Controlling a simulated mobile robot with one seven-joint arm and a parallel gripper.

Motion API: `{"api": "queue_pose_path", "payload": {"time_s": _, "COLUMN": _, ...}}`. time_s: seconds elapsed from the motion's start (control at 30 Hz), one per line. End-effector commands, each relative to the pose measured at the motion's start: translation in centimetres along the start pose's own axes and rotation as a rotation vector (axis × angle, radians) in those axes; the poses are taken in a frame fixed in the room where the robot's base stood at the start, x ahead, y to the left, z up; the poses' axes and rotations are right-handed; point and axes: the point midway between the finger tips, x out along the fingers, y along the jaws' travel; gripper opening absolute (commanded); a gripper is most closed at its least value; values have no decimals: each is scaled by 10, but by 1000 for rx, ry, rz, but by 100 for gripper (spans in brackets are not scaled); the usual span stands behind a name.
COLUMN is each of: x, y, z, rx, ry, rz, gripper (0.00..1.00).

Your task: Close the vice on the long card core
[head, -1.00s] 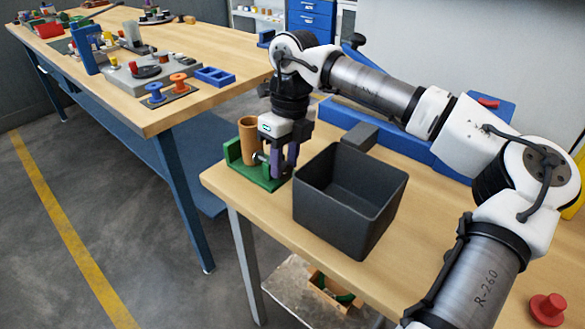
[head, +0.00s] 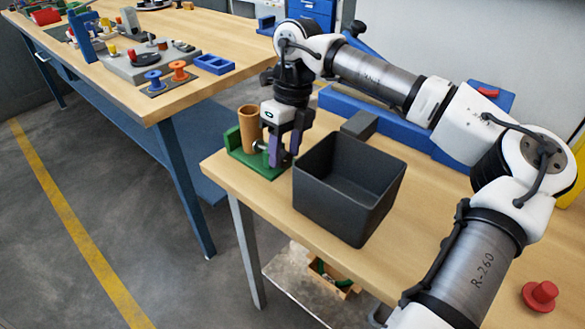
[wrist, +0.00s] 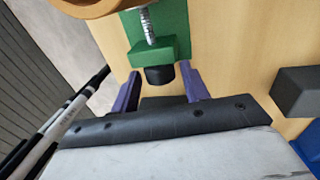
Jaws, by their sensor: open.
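The long card core (head: 249,130) is a brown tube standing upright in the green vice (head: 233,152) at the table's far left corner. Its rim shows at the top of the wrist view (wrist: 95,8). In the wrist view a threaded screw (wrist: 150,25) runs through a green block (wrist: 153,50) to a dark round knob (wrist: 160,75). My gripper (head: 284,158) points down beside the vice, on its right. Its purple fingers are open (wrist: 160,88), one on each side of the knob, with visible gaps. Whether the far jaw touches the core is hidden.
A dark open bin (head: 349,190) stands just right of my gripper. A grey block (head: 361,124) and a long blue piece (head: 400,135) lie behind it. A red knob-like piece (head: 540,294) sits at the right. Another workbench (head: 150,95) with several parts stands at the left.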

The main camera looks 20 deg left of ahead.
Motion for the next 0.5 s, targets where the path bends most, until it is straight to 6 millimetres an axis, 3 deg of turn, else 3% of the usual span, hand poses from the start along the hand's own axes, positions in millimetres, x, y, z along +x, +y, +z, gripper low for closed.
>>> {"api": "queue_pose_path", "payload": {"time_s": 0.03, "x": 7, "y": 0, "z": 0, "rx": -3, "ry": 1, "rz": -56, "gripper": 45}}
{"api": "queue_pose_path", "payload": {"time_s": 0.17, "x": 4, "y": 3, "z": 0, "rx": -1, "ry": -1, "rz": -145, "gripper": 45}}
{"api": "queue_pose_path", "payload": {"time_s": 0.5, "x": 3, "y": 4, "z": 0, "rx": -1, "ry": -1, "rz": -177, "gripper": 45}}
